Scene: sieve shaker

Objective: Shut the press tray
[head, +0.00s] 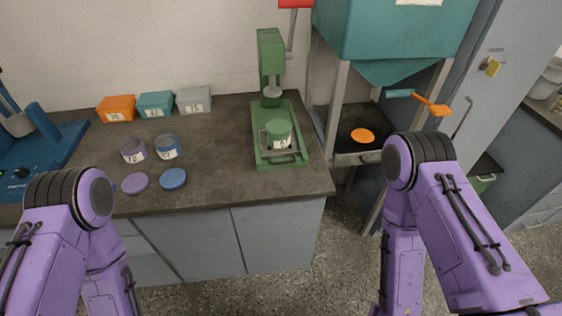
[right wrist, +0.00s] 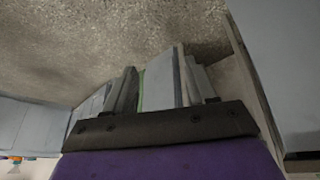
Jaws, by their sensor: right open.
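The green press (head: 271,52) stands on the counter, with its upright column at the back and a round ram (head: 272,91) pointing down. Its tray (head: 270,154) reaches forward of the ram toward the counter's front edge, with a handle at the front. My right gripper (right wrist: 165,82) is open in the right wrist view, away from the press, with nothing clearly held. My left gripper is outside the views; only its arm shows.
Two labelled jars (head: 133,151) (head: 167,147) and two loose lids (head: 135,183) (head: 173,178) lie left of the press. Bins (head: 155,105) line the wall. A teal hopper (head: 395,40) on a metal frame stands close right.

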